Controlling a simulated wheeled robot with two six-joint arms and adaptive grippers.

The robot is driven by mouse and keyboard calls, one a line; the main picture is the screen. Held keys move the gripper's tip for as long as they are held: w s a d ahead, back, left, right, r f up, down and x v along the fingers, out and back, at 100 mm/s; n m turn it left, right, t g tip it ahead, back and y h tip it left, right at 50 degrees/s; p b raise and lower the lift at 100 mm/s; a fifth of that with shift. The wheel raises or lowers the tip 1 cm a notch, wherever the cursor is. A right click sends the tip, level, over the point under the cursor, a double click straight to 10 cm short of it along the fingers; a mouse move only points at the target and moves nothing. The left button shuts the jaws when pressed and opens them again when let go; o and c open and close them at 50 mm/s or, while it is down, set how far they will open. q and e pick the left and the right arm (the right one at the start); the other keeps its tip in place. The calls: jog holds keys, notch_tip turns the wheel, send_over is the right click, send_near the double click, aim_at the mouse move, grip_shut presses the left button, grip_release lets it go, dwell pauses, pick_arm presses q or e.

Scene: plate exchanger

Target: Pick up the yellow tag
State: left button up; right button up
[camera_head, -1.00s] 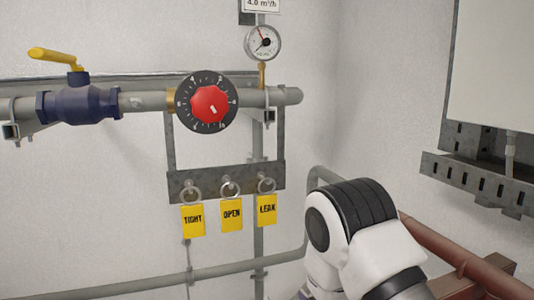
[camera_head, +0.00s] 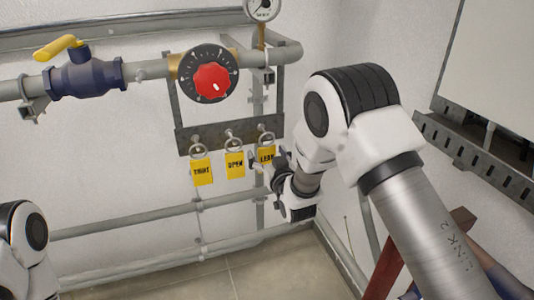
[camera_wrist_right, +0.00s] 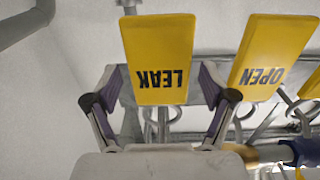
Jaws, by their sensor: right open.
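Three yellow tags hang by rings from a grey bracket: TIGHT (camera_head: 201,172), OPEN (camera_head: 235,165) and LEAK (camera_head: 265,154). My right gripper (camera_head: 266,168) is at the LEAK tag and hides its lower part in the head view. In the right wrist view the LEAK tag (camera_wrist_right: 160,50) appears upside down, between the two fingers of my open right gripper (camera_wrist_right: 160,95), with a gap on each side. The OPEN tag (camera_wrist_right: 270,60) is to the right of the fingers there. I cannot tell how deep the LEAK tag sits between the fingers. My left gripper is out of view.
The grey bracket (camera_head: 186,140) hangs below a pipe with a red-knob dial (camera_head: 212,81) and a blue valve with a yellow handle (camera_head: 62,47). Lower pipes (camera_head: 150,216) run along the wall. A slotted metal rail (camera_head: 470,160) is at the right.

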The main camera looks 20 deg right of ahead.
jog(key=c, duration=1.2)
jog(key=shift+r, duration=0.1)
jog(key=shift+r+b, duration=0.3)
jog(key=shift+s+r, duration=0.2)
jog(key=shift+r, duration=0.05)
jog(key=s, duration=0.6)
jog(key=s+b, duration=0.1)
jog(key=s, duration=0.4)
jog(key=s+b, duration=0.1)
jog(key=s, duration=0.5)
jog(key=shift+s+d+r, duration=0.1)
jog(key=shift+s+d, duration=0.25)
jog(key=shift+w, duration=0.15)
